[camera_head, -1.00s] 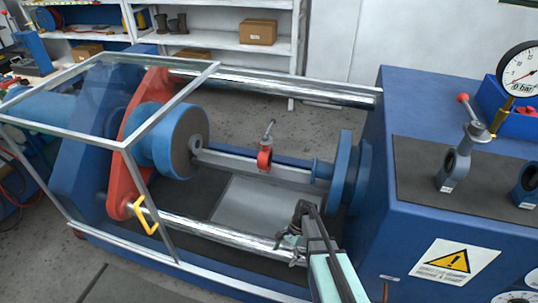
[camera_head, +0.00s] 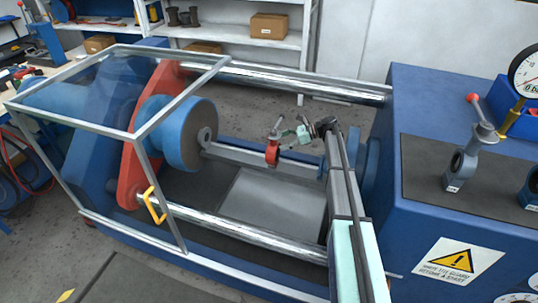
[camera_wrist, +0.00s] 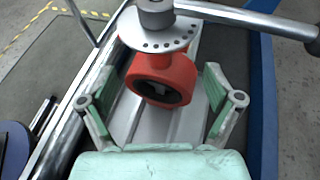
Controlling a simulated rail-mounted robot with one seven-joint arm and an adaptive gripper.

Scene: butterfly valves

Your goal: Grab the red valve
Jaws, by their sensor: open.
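The red valve (camera_head: 272,152) is a red ring with a grey metal neck and lever, upright on the grey rail of the blue machine. It also shows in the wrist view (camera_wrist: 160,72), with its round opening facing me and its perforated disc and lever above. My gripper (camera_head: 300,133) is just right of the valve in the head view. In the wrist view the pale green fingers (camera_wrist: 165,97) are spread wide, one on each side of the valve's lower part. The gripper is open and holds nothing; whether a finger touches the valve cannot be told.
A clear guard with a grey frame (camera_head: 135,135) and a blue cylinder (camera_head: 178,133) stand left of the valve. Chrome bars (camera_head: 290,83) run behind and in front. A blue cabinet (camera_head: 420,215) stands right, bearing a grey valve (camera_head: 462,165) and a gauge.

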